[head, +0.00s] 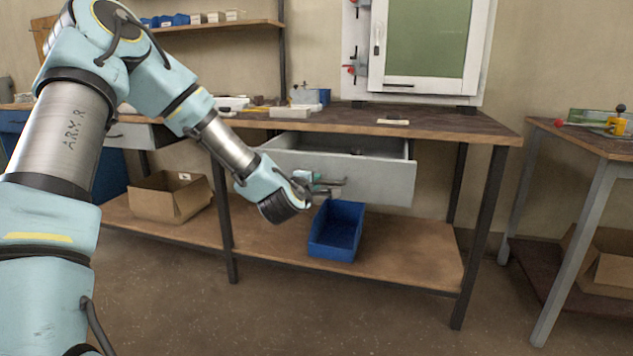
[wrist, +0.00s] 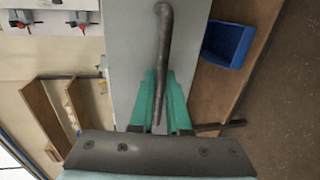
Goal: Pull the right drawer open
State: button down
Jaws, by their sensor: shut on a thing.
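The right drawer (head: 385,182) is a pale grey drawer under the bench top, and it stands pulled out, with its inside showing from above. Its dark bar handle (head: 331,187) runs across the front. My gripper (head: 314,180) is at the left part of this handle and is shut on it. In the wrist view the teal fingers of my gripper (wrist: 161,78) sit around the handle (wrist: 165,45), against the grey drawer front (wrist: 129,40). The drawer's far inside is partly hidden by its front.
A blue bin (head: 337,232) stands on the lower shelf (head: 415,245) below the drawer. A cardboard box (head: 168,198) is further left. Another grey drawer (head: 132,136) is at the left. Open floor (head: 280,315) lies in front of the bench.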

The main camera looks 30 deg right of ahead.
jog(key=shift+s+a, duration=0.4)
jog(key=c, duration=0.9)
grip_release()
jog(key=v, duration=1)
jog(key=shift+s+a, duration=0.25)
